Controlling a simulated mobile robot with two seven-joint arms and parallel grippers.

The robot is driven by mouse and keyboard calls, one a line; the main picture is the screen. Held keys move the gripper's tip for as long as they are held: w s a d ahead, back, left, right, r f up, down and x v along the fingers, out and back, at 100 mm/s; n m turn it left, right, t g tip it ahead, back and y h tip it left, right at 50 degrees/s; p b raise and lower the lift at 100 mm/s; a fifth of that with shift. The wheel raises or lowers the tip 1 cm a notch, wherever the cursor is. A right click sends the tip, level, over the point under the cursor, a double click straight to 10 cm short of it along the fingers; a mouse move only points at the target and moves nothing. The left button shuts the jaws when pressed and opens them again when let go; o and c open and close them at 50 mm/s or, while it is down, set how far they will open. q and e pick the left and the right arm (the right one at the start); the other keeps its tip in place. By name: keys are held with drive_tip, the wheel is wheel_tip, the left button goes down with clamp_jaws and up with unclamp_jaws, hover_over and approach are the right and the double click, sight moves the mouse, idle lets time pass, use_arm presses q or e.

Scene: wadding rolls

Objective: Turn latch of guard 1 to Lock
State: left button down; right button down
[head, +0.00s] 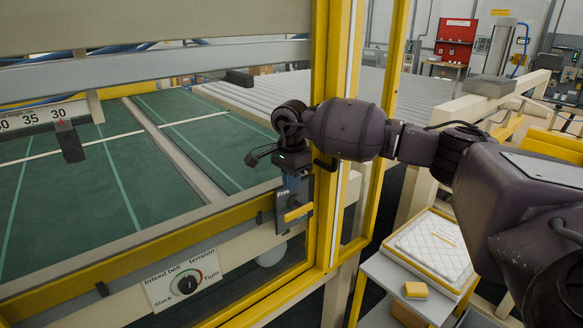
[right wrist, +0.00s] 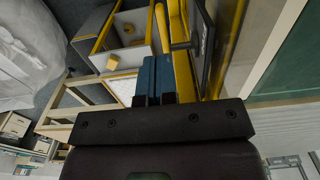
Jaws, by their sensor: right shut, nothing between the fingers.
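The guard's latch is a small yellow handle (head: 297,213) on a grey-blue plate (head: 282,222) mounted on the yellow guard frame. The handle lies slanted, close to level. My right gripper (head: 292,190) points down just above the handle, its blue fingers in front of the plate's top. In the right wrist view the fingers (right wrist: 153,78) are together with nothing between them, and a yellow bar lies just past their tips. I cannot tell whether they touch the handle. My left gripper is not in view.
A yellow post (head: 328,120) with a black pull handle (head: 325,163) stands right beside my gripper. An "Infeed belt tension" dial (head: 187,283) is below left. A white-padded tray (head: 432,246) and a yellow block (head: 415,290) sit at lower right. A green belt lies behind the guard.

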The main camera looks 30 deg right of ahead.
sight(292, 213)
wheel_tip(292, 213, down, 8)
drive_tip(key=shift+r+p, duration=0.25)
drive_tip(key=shift+p, duration=0.15)
drive_tip(key=shift+f, duration=0.1)
